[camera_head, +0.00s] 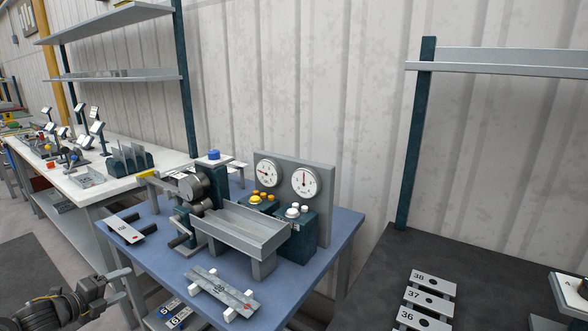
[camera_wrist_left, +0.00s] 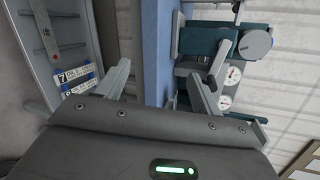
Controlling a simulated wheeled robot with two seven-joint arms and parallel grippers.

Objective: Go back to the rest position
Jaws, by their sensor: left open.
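My left gripper (camera_head: 126,292) shows at the lower left of the head view, in front of the blue table. Its fingers are spread and nothing is between them. In the left wrist view the open fingers (camera_wrist_left: 168,78) stand apart with the edge of the blue table (camera_wrist_left: 156,50) seen past them. The panel bender (camera_head: 240,226) with its grey trough stands on the blue table, apart from the gripper. My right gripper is not in view.
A grey plate (camera_head: 222,291) lies on white blocks at the table's front, and another plate (camera_head: 126,229) lies at its left. Two dials (camera_head: 284,177) stand behind. A white bench (camera_head: 87,183) is at left, and a dark surface (camera_head: 372,290) with numbered plates is at right.

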